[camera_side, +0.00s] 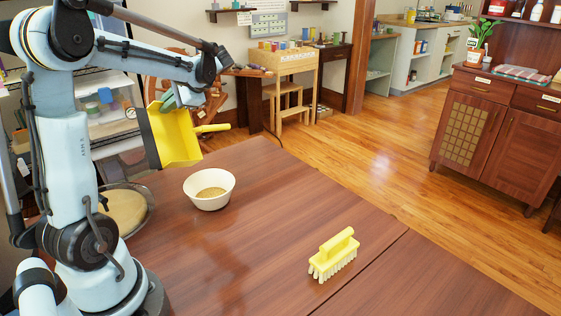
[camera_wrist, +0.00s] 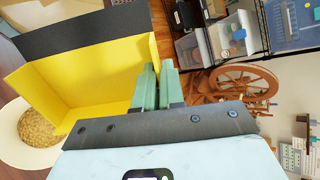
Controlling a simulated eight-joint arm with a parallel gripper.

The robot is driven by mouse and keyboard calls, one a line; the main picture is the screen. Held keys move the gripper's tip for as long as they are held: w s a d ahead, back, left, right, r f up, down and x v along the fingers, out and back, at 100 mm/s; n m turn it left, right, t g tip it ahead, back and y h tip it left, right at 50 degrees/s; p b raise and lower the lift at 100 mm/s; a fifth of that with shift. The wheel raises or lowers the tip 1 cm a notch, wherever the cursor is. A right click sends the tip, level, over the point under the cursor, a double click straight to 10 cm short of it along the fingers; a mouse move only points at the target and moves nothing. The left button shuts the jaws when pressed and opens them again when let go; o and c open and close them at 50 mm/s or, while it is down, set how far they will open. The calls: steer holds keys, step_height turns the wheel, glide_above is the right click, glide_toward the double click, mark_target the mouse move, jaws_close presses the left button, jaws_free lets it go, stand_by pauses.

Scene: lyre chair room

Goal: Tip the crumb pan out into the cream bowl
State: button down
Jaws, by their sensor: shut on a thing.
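The crumb pan (camera_side: 177,138) is yellow with a dark lip along one edge and a stub handle. It is held steeply tilted above the table, up and left of the bowl in the side view. My gripper (camera_side: 171,98) is shut on the pan's wall. In the wrist view the green fingers (camera_wrist: 155,82) meet the pan's side, and the visible inside of the pan (camera_wrist: 85,75) looks bare. The cream bowl (camera_side: 209,198) stands upright on the table with tan crumbs in it. The wrist view shows the bowl (camera_wrist: 14,148) partly hidden behind the pan.
A yellow brush (camera_side: 333,256) with pale bristles stands on the brown table (camera_side: 270,215) at the front right. A round dish with tan contents (camera_side: 124,207) lies left of the bowl, partly behind my arm. The table between bowl and brush is clear.

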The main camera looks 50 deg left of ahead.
steer(key=shift+s+a+f+t+h, duration=0.4)
steer(key=shift+a+f+h, duration=0.15)
steer(key=shift+a+h, duration=0.15)
steer(key=w+a+f+t+h, duration=0.2)
steer(key=w+a+f+h, duration=0.1)
steer(key=w+a+h, duration=0.1)
steer(key=shift+w+a, duration=0.3)
steer(key=shift+w, duration=0.25)
steer(key=s+a+f+t+h, duration=0.1)
steer(key=a+f+h, duration=0.1)
steer(key=s+a+f+t+h, duration=0.1)
steer(key=a, duration=0.1)
steer(key=shift+s+t+h, duration=0.3)
steer(key=shift+s, duration=0.05)
